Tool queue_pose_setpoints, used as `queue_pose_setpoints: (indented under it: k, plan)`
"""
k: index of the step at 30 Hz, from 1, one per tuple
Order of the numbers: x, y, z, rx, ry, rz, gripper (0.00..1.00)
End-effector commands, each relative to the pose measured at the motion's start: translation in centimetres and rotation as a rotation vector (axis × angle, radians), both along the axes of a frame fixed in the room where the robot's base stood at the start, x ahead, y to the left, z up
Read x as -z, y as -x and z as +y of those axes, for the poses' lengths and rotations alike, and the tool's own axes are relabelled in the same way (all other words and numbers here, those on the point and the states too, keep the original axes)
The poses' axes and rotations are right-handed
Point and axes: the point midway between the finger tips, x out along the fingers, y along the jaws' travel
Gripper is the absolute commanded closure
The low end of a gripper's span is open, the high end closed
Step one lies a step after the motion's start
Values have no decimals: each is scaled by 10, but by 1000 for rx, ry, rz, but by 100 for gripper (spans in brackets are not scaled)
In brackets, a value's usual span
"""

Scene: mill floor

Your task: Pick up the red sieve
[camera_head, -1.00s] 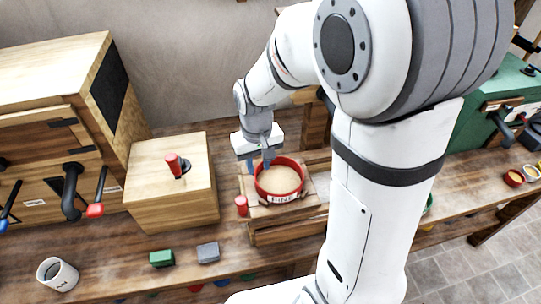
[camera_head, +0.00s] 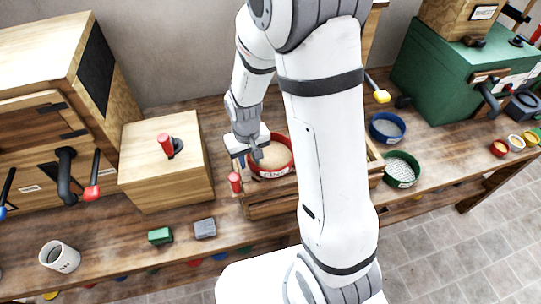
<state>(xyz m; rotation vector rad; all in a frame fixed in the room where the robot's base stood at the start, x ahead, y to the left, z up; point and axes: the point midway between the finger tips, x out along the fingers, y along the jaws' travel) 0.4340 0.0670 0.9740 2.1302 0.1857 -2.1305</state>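The red sieve (camera_head: 284,170) is a round pan with a red rim, a pale mesh floor and a white label on its front. It sits on a wooden stand at the middle of the bench, and my arm passes close to its right. My gripper (camera_head: 254,158) is at the sieve's left rim, pointing down, with a finger reaching to the rim. Its fingertips are small and partly hidden, so I cannot tell whether they are shut on the rim.
A wooden frame (camera_head: 270,207) holds the sieve, with a red knob (camera_head: 235,182) at its left. A wooden box (camera_head: 165,185) stands to the left. Blue (camera_head: 387,127) and green (camera_head: 402,169) sieves lie to the right. A mug (camera_head: 60,257) and small blocks are at the front left.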

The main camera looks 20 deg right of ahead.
Motion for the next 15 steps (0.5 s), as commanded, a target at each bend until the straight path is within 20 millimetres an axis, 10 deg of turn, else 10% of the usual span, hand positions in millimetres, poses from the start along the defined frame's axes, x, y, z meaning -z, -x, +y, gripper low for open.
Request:
queue_pose_setpoints:
  k: [15]
  plan:
    - [0,0,1,-1,0,0,100]
